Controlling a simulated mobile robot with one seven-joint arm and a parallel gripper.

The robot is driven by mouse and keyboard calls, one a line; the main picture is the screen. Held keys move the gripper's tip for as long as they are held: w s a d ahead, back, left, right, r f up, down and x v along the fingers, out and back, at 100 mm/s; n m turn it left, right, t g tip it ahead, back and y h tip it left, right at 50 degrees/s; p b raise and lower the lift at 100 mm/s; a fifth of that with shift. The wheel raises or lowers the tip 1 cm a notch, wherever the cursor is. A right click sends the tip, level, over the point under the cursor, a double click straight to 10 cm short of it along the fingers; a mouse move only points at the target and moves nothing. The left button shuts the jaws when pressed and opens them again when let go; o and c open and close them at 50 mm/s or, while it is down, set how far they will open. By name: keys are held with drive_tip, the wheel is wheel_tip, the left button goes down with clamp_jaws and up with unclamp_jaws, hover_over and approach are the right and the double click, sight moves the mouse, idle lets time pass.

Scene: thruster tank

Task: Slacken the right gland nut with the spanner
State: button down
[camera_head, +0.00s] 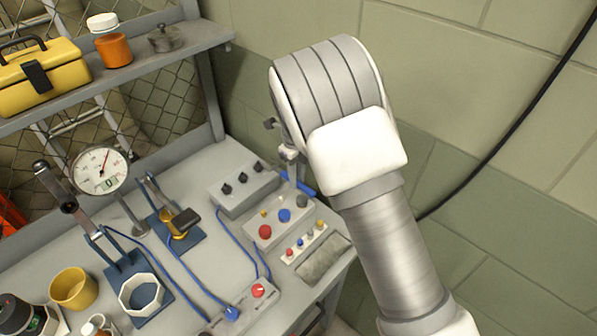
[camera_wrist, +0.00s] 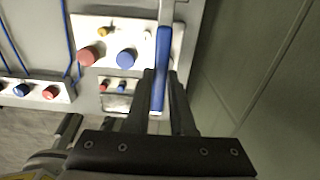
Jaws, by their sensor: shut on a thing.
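My gripper (camera_wrist: 160,78) is shut on the blue handle of the spanner (camera_wrist: 162,52). The handle runs up between the two dark fingers in the wrist view, with a pale metal shaft at its top edge; the spanner's working end is out of that view. In the head view my white and grey arm hides most of the gripper, and a bit of blue handle (camera_head: 302,184) shows beside the arm. A grey box (camera_head: 240,194) with three black fittings stands on the bench left of the arm. I cannot tell whether the right fitting (camera_head: 258,166) is the right gland nut.
A control panel (camera_head: 273,229) with red and blue buttons lies just left of the arm. A round gauge (camera_head: 100,170), blue cables, a yellow cup (camera_head: 74,288) and a white ring (camera_head: 141,295) are farther left. A shelf with a yellow toolbox (camera_head: 38,77) stands behind. The wall is at right.

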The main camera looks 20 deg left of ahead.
sight(283, 172)
drive_tip(key=shift+w+a+f+b, duration=0.1)
drive_tip(key=shift+a+f+b, duration=0.15)
drive_tip(key=shift+f+b, duration=0.4)
drive_tip(key=shift+w+a+f+b, duration=0.1)
drive_tip(key=shift+a+f+b, duration=0.2)
drive_tip(key=shift+f, duration=0.5)
drive_tip(key=shift+w+a+p, duration=0.3)
drive_tip(key=shift+w+a, duration=0.2)
drive_tip(key=shift+a, duration=0.35)
drive_tip(key=shift+w+a+p, duration=0.25)
drive_tip(key=shift+w+a, duration=0.2)
drive_tip(key=shift+a, duration=0.35)
drive_tip(key=shift+r, duration=0.1)
drive_tip(key=shift+f+b, duration=0.45)
drive_tip(key=shift+f, duration=0.7)
idle(1.3)
drive_tip(key=shift+w+d+n, duration=0.2)
drive_tip(key=shift+w+n, duration=0.4)
drive_tip(key=shift+n, duration=0.1)
idle(0.3)
